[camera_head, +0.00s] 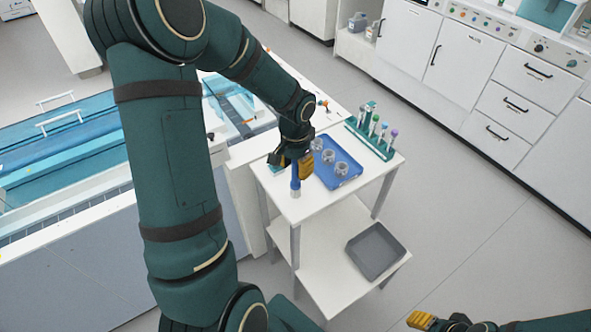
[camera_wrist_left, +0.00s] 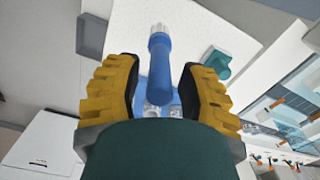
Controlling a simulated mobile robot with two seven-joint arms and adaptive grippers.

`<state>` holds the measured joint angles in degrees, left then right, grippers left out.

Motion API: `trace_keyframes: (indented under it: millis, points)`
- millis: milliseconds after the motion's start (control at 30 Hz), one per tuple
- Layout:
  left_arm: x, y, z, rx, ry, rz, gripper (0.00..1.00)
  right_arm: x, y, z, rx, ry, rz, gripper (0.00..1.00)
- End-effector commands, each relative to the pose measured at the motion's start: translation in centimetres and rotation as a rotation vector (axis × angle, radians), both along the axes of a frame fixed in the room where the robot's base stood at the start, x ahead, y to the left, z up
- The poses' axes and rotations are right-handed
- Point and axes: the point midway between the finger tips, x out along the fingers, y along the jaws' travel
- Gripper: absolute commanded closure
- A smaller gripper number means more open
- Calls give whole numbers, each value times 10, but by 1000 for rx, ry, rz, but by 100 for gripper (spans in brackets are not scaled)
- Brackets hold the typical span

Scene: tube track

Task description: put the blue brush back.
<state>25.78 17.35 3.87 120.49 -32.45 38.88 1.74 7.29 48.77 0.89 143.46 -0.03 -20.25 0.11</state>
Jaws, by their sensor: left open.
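The blue brush (camera_head: 295,181) shows below my left gripper (camera_head: 291,165), over the near left part of the white cart top. Its pale bristle end points down in the head view. In the left wrist view the blue brush (camera_wrist_left: 159,68) lies between the two yellow finger pads of my left gripper (camera_wrist_left: 159,75), with gaps on both sides. The left gripper is open. I cannot tell whether the brush touches the cart top. My right gripper (camera_head: 421,320) is partly in view at the bottom right; its jaw opening is not clear.
A blue tray (camera_head: 350,183) with several clear beakers and a teal rack (camera_head: 384,152) of tubes are on the cart. A teal piece (camera_wrist_left: 217,63) lies near the brush. A grey tray (camera_head: 375,252) is on the lower shelf. Floor right of the cart is clear.

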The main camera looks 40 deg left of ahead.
Motion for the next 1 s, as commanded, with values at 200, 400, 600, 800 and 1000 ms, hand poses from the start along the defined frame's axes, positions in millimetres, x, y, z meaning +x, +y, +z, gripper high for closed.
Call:
trace_keyframes:
  millis: [200, 400, 600, 800, 1000]
  points:
    - [1, 0, 51, 2, -6, 0, 60, -2, 0, 15, 1, 6, 1, 53]
    - [1, 0, 82, 1, -3, -1, 60, -4, 1, 22, 2, 9, 3, 53]
    - [1, 0, 94, 1, -2, -1, 60, -5, 1, 24, 3, 12, 2, 53]
    - [2, -8, 86, -17, -4, -7, 60, -5, 1, 24, 3, 12, 2, 53]
    - [12, -85, 12, -166, -41, -32, 60, -5, 1, 24, 3, 12, 2, 53]
